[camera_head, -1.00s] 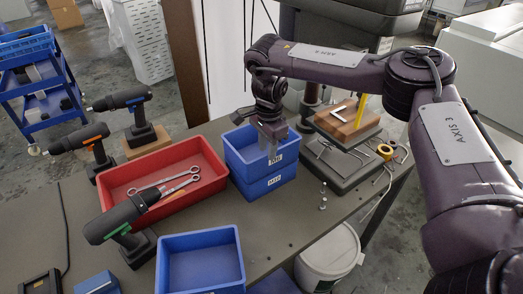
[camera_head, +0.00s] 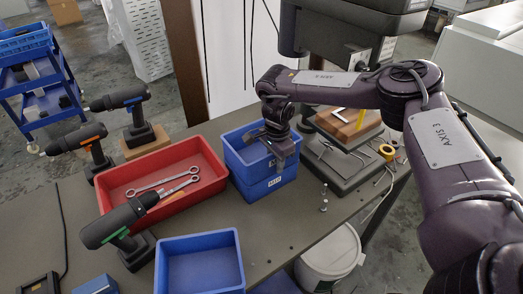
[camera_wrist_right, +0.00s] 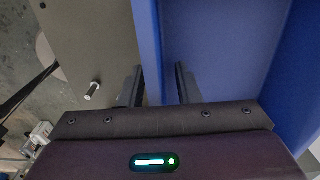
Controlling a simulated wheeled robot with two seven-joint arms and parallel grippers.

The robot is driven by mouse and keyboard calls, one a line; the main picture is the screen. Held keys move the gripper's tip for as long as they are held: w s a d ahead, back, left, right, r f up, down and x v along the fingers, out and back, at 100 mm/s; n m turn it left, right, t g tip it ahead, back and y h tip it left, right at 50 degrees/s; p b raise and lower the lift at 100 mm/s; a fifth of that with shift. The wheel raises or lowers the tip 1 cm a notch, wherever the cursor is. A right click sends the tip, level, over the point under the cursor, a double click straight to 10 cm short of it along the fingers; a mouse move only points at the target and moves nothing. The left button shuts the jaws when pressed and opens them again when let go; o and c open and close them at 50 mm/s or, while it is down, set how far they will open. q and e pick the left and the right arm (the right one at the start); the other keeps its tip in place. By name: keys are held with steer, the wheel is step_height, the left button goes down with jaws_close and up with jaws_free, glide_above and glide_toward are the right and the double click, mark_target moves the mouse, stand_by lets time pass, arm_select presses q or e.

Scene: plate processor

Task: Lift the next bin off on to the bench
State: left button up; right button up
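My right gripper (camera_head: 281,158) is at the front right wall of the upper bin in the head view. In the right wrist view, the gripper (camera_wrist_right: 160,88) is open with its fingers astride the blue bin wall (camera_wrist_right: 150,40), one outside and one inside. A gap shows between the wall and the inner finger. My left gripper is not in view.
A red tray (camera_head: 217,184) with wrenches stands left of the stack. Another blue bin (camera_head: 200,240) sits in front. Several drills stand around the tray. A grey block (camera_head: 345,178) with tools is right of the stack. Small metal pegs (camera_head: 323,204) stand on the bench nearby.

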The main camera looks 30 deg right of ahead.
jaws_close()
steer(key=shift+r, duration=0.15)
